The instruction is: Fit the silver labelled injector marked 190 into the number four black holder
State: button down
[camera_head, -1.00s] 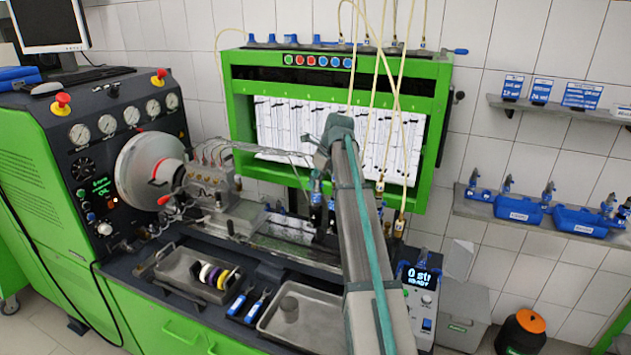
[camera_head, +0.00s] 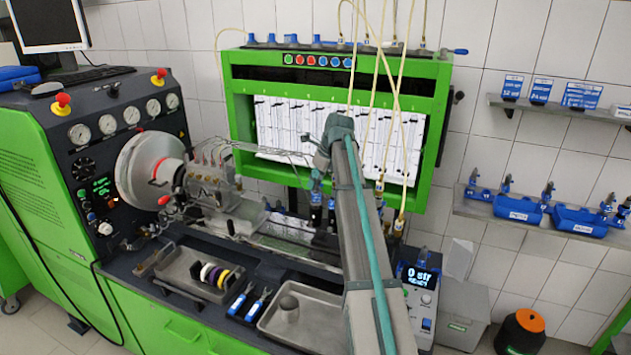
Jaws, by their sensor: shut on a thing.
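My arm reaches up from the bottom and over the bench. Its end bends down at the back, where my gripper (camera_head: 319,172) shows only in part, small and mostly hidden by my own arm. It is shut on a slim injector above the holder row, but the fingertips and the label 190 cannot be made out. Black holders with blue parts (camera_head: 316,212) stand upright on the rail below, left of my forearm. Their numbers are too small to read. Whether the injector touches or sits in a holder cannot be told.
A green rack (camera_head: 240,110) with hanging pale hoses stands behind my arm. The pump (camera_head: 208,183) with thin metal pipes is to the left. Wall shelves (camera_head: 480,208) hold blue bins and injectors.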

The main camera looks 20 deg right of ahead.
jog(key=shift+f, duration=0.55)
jog(key=c, duration=1.2)
grip_release()
jog(key=shift+v, duration=5.55)
